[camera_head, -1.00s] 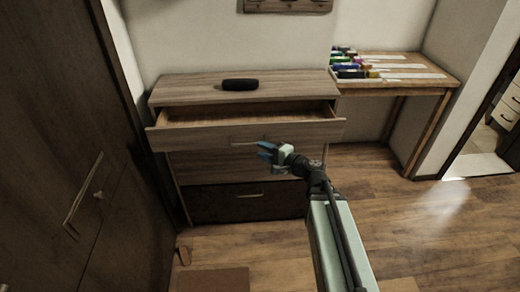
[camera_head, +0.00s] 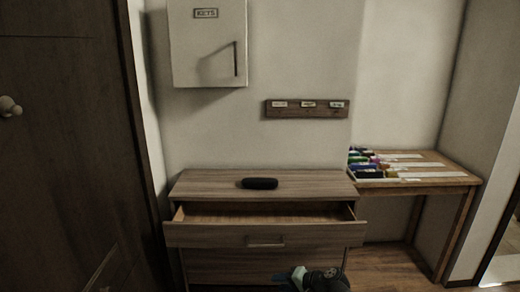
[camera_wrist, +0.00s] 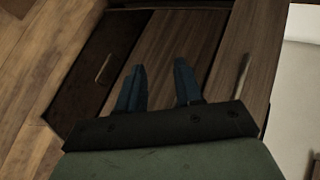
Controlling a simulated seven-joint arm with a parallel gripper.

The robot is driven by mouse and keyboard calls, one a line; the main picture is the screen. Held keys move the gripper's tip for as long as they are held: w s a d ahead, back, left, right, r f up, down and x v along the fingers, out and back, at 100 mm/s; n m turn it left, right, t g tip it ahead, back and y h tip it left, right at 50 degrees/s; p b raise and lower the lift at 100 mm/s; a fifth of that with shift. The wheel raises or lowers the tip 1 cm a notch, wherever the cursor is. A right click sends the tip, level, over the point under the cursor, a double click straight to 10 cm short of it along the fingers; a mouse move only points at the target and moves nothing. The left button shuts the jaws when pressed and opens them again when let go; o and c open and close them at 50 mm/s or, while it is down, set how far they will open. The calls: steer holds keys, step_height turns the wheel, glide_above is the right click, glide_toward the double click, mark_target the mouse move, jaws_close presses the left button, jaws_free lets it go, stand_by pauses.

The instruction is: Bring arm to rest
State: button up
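My gripper (camera_wrist: 158,88) shows in the wrist view with its two blue fingers apart and nothing between them. It faces the drawer fronts of the wooden dresser (camera_wrist: 150,55). In the head view only the top of my gripper (camera_head: 285,276) shows at the bottom edge, below and in front of the open drawer's front. The rest of my arm is mostly out of that frame. The top drawer (camera_head: 265,238) of the dresser is pulled out and looks empty. A black oblong object (camera_head: 259,183) lies on the dresser top.
A side table (camera_head: 440,180) with several coloured items stands right of the dresser. A white key cabinet (camera_head: 207,45) and a wooden rack (camera_head: 307,109) hang on the wall. Wood floor (camera_head: 385,270) shows at the lower right.

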steer(key=s+d+f+n+g+h, duration=0.2)
steer(key=s+d+f+g+h, duration=0.25)
steer(key=s+f, duration=0.7)
steer(key=s+d+f+n+g+h, duration=0.2)
steer(key=s+d+f+g+h, duration=0.25)
steer(key=s+f, duration=0.65)
steer(key=s+f+n+g, duration=0.1)
steer(key=s+f+g, duration=0.3)
steer(key=s+f, duration=1)
steer(key=s, duration=0.3)
steer(key=shift+s+d+h, duration=0.25)
steer(key=shift+d+h, duration=0.05)
